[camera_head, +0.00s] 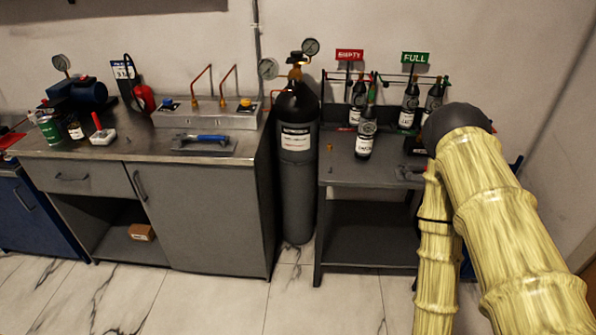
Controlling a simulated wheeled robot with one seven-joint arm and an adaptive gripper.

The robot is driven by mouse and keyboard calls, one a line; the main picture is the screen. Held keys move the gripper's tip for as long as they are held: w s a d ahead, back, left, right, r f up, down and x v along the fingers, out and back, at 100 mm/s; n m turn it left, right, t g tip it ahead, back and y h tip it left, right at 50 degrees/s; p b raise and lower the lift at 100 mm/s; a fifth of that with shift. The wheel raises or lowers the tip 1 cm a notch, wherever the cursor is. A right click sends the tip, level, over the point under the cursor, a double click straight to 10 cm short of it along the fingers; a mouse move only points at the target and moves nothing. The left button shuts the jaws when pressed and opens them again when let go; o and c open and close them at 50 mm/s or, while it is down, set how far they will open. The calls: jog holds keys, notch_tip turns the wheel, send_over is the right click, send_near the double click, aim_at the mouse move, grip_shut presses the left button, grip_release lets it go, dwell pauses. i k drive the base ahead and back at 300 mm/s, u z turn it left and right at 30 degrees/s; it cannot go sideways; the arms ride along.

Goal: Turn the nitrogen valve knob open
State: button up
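A tall black gas cylinder (297,190) stands upright between the two benches, with a white label too small to read. A brass valve and regulator (296,72) sit on its top, with a dark knob above and two round gauges (268,68) beside it. A metal panel (205,119) on the left bench has two small knobs, one left (168,104) and one right (246,104), and two bent copper pipes. I cannot tell which knob is nitrogen or how any is turned. My yellow-sleeved arm fills the right side; my gripper is hidden, well right of the cylinder.
The right bench (350,178) holds several dark bottles (366,135) under red EMPTY (349,55) and green FULL (415,58) signs. The left bench (110,150) carries a blue-handled tool (205,138), cans and a pump. The floor in front is clear.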

aim_at(296, 55)
jog(key=z, duration=0.4)
jog(key=k, duration=0.5)
jog(key=z, duration=0.45)
jog(key=i, duration=1)
jog(key=u, duration=1.3)
jog(key=i, duration=0.5)
jog(key=u, duration=0.6)
